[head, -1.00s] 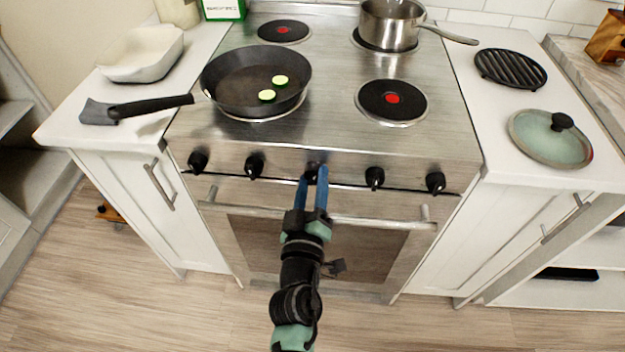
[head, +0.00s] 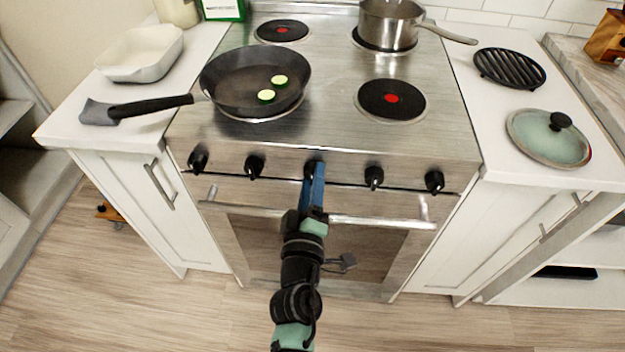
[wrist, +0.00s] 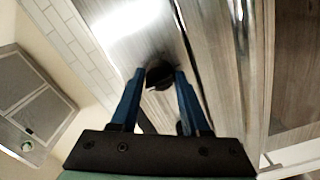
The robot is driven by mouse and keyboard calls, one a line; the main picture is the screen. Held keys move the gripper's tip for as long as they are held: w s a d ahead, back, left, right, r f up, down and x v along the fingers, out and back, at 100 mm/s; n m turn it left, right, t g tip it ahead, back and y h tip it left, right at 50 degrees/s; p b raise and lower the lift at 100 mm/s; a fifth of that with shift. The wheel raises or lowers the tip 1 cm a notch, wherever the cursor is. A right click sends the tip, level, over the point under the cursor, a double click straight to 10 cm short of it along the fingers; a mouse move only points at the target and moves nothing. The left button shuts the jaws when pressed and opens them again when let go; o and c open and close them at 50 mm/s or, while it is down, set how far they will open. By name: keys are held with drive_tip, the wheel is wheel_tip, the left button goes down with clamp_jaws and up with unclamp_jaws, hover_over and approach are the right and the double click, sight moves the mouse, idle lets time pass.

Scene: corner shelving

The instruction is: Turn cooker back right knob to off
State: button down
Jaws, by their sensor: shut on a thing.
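The steel cooker (head: 330,135) has a row of several black knobs along its front panel. My gripper (head: 314,172) is at the middle knob (head: 313,165), with its blue fingers shut on it. In the wrist view this dark knob (wrist: 160,73) sits between the two fingertips (wrist: 158,78). To its right are two free knobs, one nearer (head: 374,177) and one at the far right (head: 434,181). Two more stand to its left (head: 254,166), (head: 198,160). No knob labels are readable, and the held knob's pointer is mostly hidden.
A black pan (head: 225,85) with two green slices is on the front left burner. A steel pot (head: 388,28) is on the back right burner. The oven handle (head: 370,222) runs below the knobs. The front right burner (head: 391,99) is bare.

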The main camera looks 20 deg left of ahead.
drive_tip(key=shift+c, duration=1.9)
unclamp_jaws()
drive_tip(key=shift+s, duration=0.1)
drive_tip(key=b+v, duration=0.1)
drive_tip(key=v, duration=1.1)
drive_tip(key=shift+s+b, duration=0.35)
drive_tip(key=shift+s, duration=0.05)
drive_tip(key=shift+d, duration=0.15)
